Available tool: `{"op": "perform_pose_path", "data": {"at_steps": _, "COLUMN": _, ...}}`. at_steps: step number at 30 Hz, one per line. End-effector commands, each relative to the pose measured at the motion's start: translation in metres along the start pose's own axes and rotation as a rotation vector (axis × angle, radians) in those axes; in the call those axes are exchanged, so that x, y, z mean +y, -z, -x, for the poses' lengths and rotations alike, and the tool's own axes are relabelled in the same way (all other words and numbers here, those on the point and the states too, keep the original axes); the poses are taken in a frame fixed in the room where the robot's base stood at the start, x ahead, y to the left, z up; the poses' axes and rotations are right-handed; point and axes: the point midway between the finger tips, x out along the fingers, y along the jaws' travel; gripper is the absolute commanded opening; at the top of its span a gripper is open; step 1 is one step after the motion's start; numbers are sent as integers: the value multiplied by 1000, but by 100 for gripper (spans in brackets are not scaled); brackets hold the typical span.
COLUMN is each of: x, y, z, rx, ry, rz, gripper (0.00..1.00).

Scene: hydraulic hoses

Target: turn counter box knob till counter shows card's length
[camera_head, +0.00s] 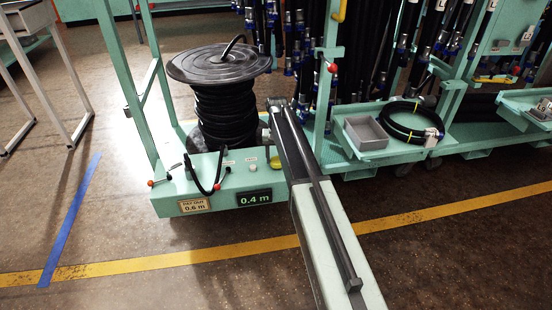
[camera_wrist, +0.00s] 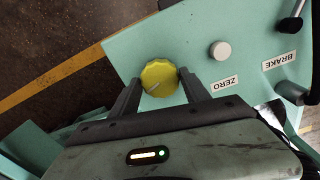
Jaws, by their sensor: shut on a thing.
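The yellow knob (camera_wrist: 160,77) is on top of the box in the wrist view; a sliver of the knob (camera_head: 276,162) shows beside my arm in the head view. My gripper (camera_wrist: 158,78) is shut on the knob, one finger on each side. A pale pointer line shows on the knob. The fingers are hidden in the head view.
A white button (camera_wrist: 220,50) labelled ZERO and a black lever (camera_wrist: 292,24) near a BRAKE label are beside the knob. The black hose reel (camera_head: 222,85) stands behind the box. A cart with a grey bin (camera_head: 366,133) and coiled hose is at right. Floor in front is clear.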

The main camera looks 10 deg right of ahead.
Motion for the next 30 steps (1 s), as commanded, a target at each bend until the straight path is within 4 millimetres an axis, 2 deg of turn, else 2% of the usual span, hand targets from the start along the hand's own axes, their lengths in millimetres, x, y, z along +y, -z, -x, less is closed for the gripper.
{"op": "perform_pose_path", "data": {"at_steps": 30, "x": 0, "y": 1, "z": 0, "rx": 3, "ry": 1, "rz": 99, "gripper": 14}}
